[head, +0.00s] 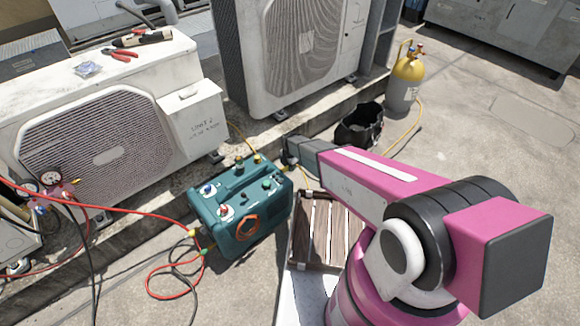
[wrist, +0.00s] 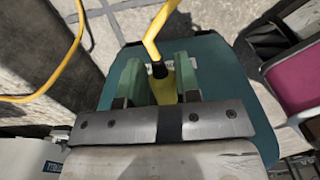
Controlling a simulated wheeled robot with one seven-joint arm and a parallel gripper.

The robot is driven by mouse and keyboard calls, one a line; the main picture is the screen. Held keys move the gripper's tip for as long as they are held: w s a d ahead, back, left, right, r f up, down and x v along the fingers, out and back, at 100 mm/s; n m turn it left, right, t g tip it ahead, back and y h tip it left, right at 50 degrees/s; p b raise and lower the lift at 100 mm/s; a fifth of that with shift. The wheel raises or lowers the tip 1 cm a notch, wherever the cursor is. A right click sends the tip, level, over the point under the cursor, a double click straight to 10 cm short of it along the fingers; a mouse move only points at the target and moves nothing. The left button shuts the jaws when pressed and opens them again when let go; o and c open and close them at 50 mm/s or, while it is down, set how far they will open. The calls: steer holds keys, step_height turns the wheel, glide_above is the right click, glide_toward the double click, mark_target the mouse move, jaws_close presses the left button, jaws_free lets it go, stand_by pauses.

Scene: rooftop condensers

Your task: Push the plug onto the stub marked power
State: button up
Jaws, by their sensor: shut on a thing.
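The plug (wrist: 163,88) is yellow, with a dark collar and a yellow cable leading up from it in the wrist view. My gripper (wrist: 160,80) is shut on it, one pale green finger on each side. The teal machine (wrist: 208,60) lies behind the fingers in the wrist view. In the head view my gripper (head: 287,155) is at the right rear edge of the teal machine (head: 235,232), and the plug cannot be made out there. No stub marked power can be read in either view; I cannot tell whether the plug touches one.
Condenser units stand behind, one with pliers (head: 120,54) on top. A red hose (head: 150,278) loops on the floor at the left. A black bucket (head: 358,125) and a yellow-topped cylinder (head: 405,80) stand behind my arm. A slatted crate (head: 322,238) lies right of the machine.

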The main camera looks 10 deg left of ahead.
steer(key=shift+s+a, duration=0.1)
stand_by(0.3)
steer(key=o, duration=1.1)
steer(key=w+d, duration=0.5)
steer(key=shift+w, duration=0.3)
